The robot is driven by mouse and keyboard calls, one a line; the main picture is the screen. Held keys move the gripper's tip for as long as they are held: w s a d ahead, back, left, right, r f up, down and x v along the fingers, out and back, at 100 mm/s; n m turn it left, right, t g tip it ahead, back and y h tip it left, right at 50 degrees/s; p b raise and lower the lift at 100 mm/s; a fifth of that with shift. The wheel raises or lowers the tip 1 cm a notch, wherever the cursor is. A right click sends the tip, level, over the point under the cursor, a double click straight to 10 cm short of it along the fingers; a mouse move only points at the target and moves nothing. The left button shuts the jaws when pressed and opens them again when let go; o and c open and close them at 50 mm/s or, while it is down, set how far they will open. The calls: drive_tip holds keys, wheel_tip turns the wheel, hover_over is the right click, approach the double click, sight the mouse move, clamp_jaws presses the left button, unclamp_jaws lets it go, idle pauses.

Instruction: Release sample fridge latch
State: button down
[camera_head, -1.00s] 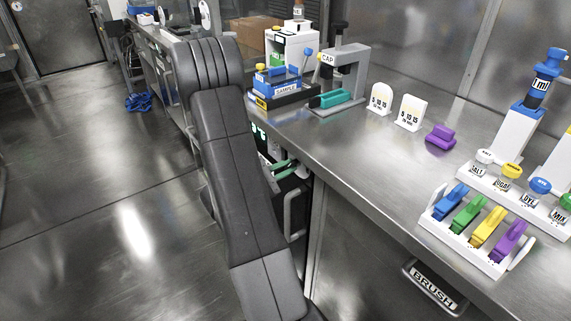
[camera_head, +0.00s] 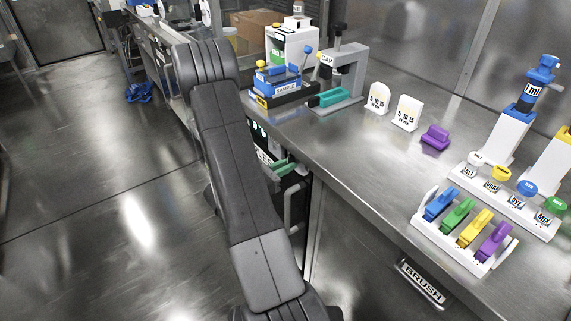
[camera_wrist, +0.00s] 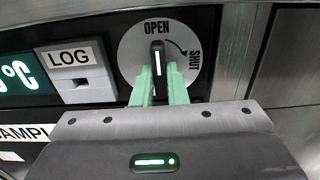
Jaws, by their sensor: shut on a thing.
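The sample fridge latch (camera_wrist: 128,60) is a pale round dial in the wrist view, marked OPEN at the top and SHUT at the right with a curved arrow. Its black knob (camera_wrist: 157,52) has a white line that points up, close to OPEN. My gripper (camera_wrist: 161,88) has green fingers, one on each side of the knob, and is shut on it. The fingertips hide the lower part of the knob. In the head view my gripper (camera_head: 280,168) is at the front of the dark fridge (camera_head: 262,143), under the bench, partly hidden by my arm.
In the wrist view a LOG panel (camera_wrist: 75,70) and a green temperature display (camera_wrist: 22,77) lie left of the dial.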

idle(0.4)
drive_tip(key=c, duration=1.4)
unclamp_jaws()
drive_tip(key=shift+c, duration=0.2)
drive_tip(key=p+v, duration=0.1)
drive_tip(key=v, duration=1.2)
drive_tip(key=shift+s+a, duration=0.25)
drive_tip(key=shift+a, duration=0.1)
drive_tip(key=shift+d, duration=0.15)
drive_tip(key=b+x, duration=0.1)
drive_tip(key=x, duration=1.2)
drive_tip(key=shift+w+d, duration=0.2)
drive_tip(key=shift+w, duration=0.05)
drive_tip(key=shift+a, duration=0.1)
